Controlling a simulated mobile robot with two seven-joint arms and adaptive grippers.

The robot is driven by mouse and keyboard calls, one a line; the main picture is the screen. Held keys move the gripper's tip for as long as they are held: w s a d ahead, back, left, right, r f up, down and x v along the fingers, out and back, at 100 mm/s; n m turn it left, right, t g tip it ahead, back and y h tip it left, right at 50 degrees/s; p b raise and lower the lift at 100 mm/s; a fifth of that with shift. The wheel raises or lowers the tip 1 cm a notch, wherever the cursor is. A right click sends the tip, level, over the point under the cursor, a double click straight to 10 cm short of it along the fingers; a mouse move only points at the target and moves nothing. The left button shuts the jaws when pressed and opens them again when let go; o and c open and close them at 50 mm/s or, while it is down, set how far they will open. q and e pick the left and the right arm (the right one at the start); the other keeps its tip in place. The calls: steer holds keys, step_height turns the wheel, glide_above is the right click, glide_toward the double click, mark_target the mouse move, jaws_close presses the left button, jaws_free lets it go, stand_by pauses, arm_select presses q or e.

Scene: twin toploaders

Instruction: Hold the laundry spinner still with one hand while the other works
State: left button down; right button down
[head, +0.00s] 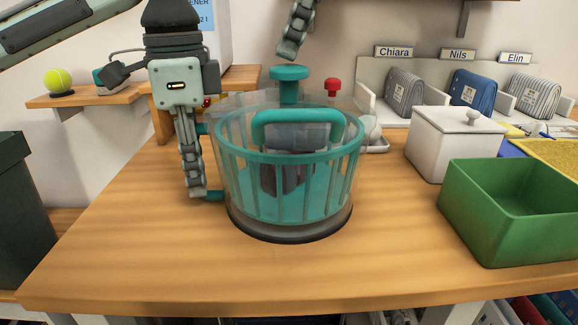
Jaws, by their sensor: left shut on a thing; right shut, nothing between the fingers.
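The laundry spinner (290,222) stands upright on the wooden table, a clear tub with a teal slatted basket (290,158) inside. A teal knob (289,73) rises from its top, and a small red knob (332,86) stands beside it. A dark grey thing shows blurred inside the basket. My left gripper (193,192) points down at the spinner's left side, shut on the upright side handle; teal ends of the handle (212,196) show beside the fingers. My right gripper (287,52) comes in from the top edge, shut and empty, just above the teal knob. Most of it is out of frame.
A green bin (480,225) and a white lidded box (437,150) stand to the right. Named bays with bags (470,88) line the back. A tennis ball (59,81) sits on a left shelf. The table's front and left are clear.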

steer(key=shift+f, duration=0.1)
stand_by(0.5)
steer(key=shift+f, duration=1.25)
steer(key=shift+r, duration=1.4)
steer(key=shift+f, duration=0.1)
stand_by(1.4)
steer(key=shift+r, duration=0.2)
